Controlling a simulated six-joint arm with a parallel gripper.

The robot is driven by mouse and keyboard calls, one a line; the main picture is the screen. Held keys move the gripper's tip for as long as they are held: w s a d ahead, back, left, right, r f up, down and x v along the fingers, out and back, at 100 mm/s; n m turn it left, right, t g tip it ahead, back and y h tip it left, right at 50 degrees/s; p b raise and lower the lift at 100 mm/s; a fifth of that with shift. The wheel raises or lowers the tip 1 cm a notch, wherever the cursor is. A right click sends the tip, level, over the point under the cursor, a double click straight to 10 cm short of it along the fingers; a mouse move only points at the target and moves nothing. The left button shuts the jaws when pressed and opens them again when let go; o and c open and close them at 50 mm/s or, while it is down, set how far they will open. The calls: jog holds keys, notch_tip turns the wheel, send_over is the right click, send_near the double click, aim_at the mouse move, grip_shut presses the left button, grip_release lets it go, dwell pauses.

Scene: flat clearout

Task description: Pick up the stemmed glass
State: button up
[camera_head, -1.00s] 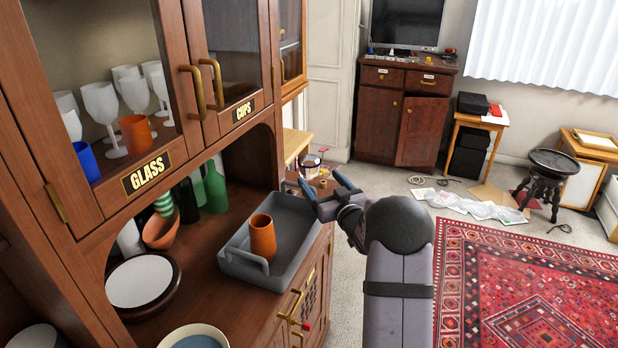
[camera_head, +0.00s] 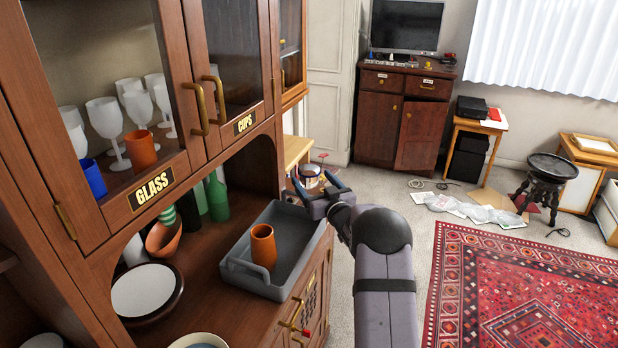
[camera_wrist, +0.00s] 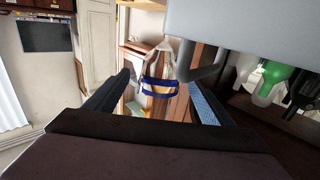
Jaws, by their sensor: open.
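Several frosted stemmed glasses (camera_head: 104,118) stand upright in the upper left cabinet, in the compartment labelled GLASS, seen in the head view. An orange cup (camera_head: 140,148) and a blue cup (camera_head: 94,178) stand among them. I cannot tell which glass is meant. My gripper (camera_head: 316,188) is open and empty, beyond the grey tray and well to the right of the glasses. In the wrist view my open gripper (camera_wrist: 158,88) has its two fingers spread, with a blue-banded object showing in the gap beyond. No stemmed glass shows clearly there.
Brass handles (camera_head: 194,108) project from the cabinet. The rug area is open.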

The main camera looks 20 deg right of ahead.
jog(key=shift+w, duration=0.9)
jog(key=c, duration=1.2)
